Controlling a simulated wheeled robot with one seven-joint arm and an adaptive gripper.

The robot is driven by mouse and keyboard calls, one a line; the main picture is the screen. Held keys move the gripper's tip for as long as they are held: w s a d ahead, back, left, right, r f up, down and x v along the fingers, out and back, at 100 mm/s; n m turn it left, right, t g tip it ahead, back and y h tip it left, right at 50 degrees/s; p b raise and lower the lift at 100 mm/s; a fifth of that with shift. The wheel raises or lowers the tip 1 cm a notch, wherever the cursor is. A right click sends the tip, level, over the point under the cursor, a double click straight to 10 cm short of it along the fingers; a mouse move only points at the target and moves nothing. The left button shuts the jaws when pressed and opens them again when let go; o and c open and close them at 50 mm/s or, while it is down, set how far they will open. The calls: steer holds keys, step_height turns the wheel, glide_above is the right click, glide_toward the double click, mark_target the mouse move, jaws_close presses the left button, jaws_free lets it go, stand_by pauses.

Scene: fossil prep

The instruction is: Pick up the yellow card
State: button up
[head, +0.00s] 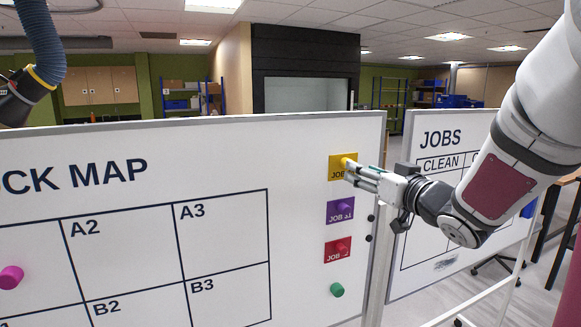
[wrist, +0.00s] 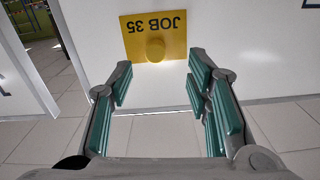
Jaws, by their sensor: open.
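The yellow card (head: 339,170) is flat on the right part of the white block map board, above a purple card. In the wrist view the yellow card (wrist: 170,24) reads "JOB 35" upside down and has a round yellow knob (wrist: 156,50) near its edge. My gripper (head: 350,171) is at the yellow card in the head view and partly overlaps it. In the wrist view my gripper (wrist: 158,77) is open, with green-padded fingers wide apart. The knob lies just beyond the fingertips, roughly midway between them. Nothing is between the fingers.
Below are a purple card (head: 340,209), a red card (head: 338,249) and a green magnet (head: 337,290). A pink magnet (head: 11,277) is at left on the block map board (head: 230,160). The jobs board (head: 440,265) stands to the right, behind my arm.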

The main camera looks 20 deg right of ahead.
mark_target(337, 169)
steer(key=w, duration=0.6)
steer(key=shift+d, duration=0.2)
jaws_close()
